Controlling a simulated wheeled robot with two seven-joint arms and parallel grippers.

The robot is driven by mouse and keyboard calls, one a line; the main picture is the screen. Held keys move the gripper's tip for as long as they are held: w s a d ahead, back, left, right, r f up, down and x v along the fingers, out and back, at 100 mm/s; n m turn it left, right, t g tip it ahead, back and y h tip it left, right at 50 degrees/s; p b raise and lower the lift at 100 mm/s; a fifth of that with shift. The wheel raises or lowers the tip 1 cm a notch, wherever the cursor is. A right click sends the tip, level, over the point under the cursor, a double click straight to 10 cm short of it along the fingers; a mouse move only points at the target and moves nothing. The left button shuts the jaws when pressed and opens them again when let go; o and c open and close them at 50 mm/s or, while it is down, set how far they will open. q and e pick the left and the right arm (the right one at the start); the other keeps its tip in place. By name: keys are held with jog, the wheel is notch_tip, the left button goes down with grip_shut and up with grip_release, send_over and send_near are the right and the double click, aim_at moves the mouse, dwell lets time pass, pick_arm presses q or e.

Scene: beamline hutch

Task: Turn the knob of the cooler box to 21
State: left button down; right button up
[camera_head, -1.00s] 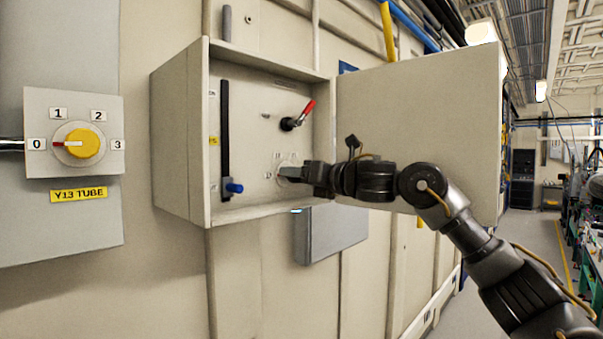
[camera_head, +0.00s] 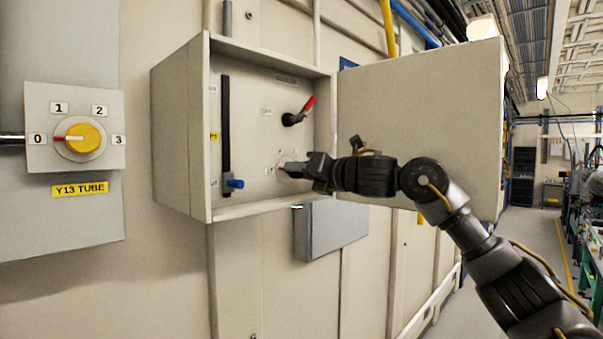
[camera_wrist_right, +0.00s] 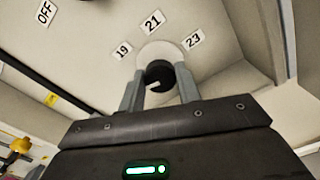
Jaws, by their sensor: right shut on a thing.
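The cooler box (camera_head: 182,140) is an open beige cabinet on the wall, its door (camera_head: 420,125) swung out to the right. My right gripper (camera_head: 287,169) reaches in from the right at the lower right of its panel and partly hides the dial there. In the right wrist view, the black knob (camera_wrist_right: 160,72) sits on a pale round dial (camera_wrist_right: 160,50) between the two fingers of my right gripper (camera_wrist_right: 158,86), which is shut on it. Labels 19, 21 (camera_wrist_right: 153,22) and 23 fan around the dial. A short white mark shows on the knob; which label it points to is unclear.
Inside the box are a red-handled lever (camera_head: 300,112) above the gripper and a black vertical slider with a blue knob (camera_head: 234,183) at left. A yellow rotary switch (camera_head: 85,139) is on a grey panel further left. A grey box (camera_head: 330,230) hangs below.

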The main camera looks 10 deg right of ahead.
jog(key=m, duration=0.5)
jog(key=shift+m, duration=0.3)
jog(key=m, duration=0.5)
jog(key=shift+m+b, duration=0.3)
jog(key=shift+b, duration=0.05)
jog(key=m, duration=1)
jog(key=shift+f, duration=0.1)
jog(key=shift+m, duration=0.4)
jog(key=o, duration=1)
jog(key=shift+d, duration=0.1)
jog(key=shift+c, duration=0.2)
